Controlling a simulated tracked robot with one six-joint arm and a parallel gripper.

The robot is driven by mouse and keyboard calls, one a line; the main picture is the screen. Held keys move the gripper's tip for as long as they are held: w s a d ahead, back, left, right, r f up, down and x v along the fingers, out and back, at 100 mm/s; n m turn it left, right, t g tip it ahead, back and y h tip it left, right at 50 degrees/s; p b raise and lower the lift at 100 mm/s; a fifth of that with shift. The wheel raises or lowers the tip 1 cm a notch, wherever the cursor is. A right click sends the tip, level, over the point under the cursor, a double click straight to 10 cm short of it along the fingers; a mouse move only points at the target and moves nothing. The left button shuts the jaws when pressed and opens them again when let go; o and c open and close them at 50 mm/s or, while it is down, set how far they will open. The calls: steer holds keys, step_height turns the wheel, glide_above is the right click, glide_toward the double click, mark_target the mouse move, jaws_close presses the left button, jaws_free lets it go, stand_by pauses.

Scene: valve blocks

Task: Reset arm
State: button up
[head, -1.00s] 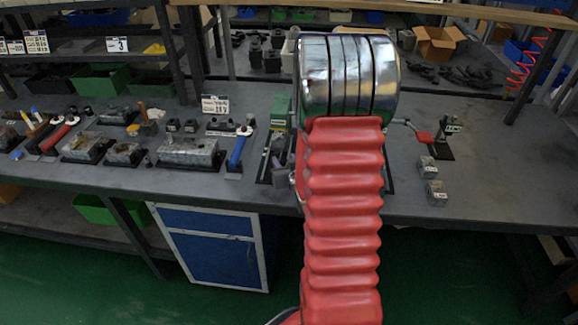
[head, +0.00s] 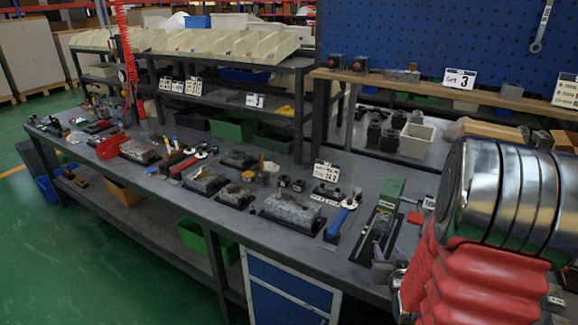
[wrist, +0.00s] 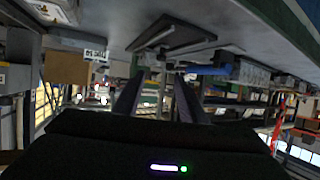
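My gripper (wrist: 157,100) shows in the wrist view as two dark fingers standing apart, with nothing between them. The wrist picture looks upside down, with the grey bench top (wrist: 130,22) along its upper part. In the head view my arm, with a red ribbed sleeve and a shiny metal joint, fills the right side. It hides most of my gripper, and only small grey parts show beside the sleeve.
Grey valve blocks (head: 292,210) and a blue-handled part (head: 338,222) stand along the bench (head: 185,200). Shelves (head: 290,68) and a blue pegboard (head: 420,45) rise behind. A blue cabinet (head: 285,290) is underneath. The green floor (head: 90,260) at the left is clear.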

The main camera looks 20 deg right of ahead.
steer(key=s+a+r+n+g+y, duration=0.1)
steer(key=a+r+g, duration=0.1)
steer(key=a+r, duration=0.45)
steer(key=a+r+n+g+y, duration=0.15)
steer(key=a+r, duration=0.25)
steer(key=a, duration=0.5)
steer(key=s+a+r+n+g+y, duration=0.1)
steer(key=s+a+r, duration=0.2)
steer(key=s+a, duration=0.5)
steer(key=s+a+r+n+g+y, duration=0.1)
steer(key=s+a+r+g+y, duration=0.1)
steer(key=s+a+r, duration=0.2)
steer(key=s+a, duration=0.3)
steer(key=s, duration=0.1)
steer(key=shift+s+a, duration=0.35)
steer(key=shift+n, duration=0.25)
steer(key=shift+c, duration=0.9)
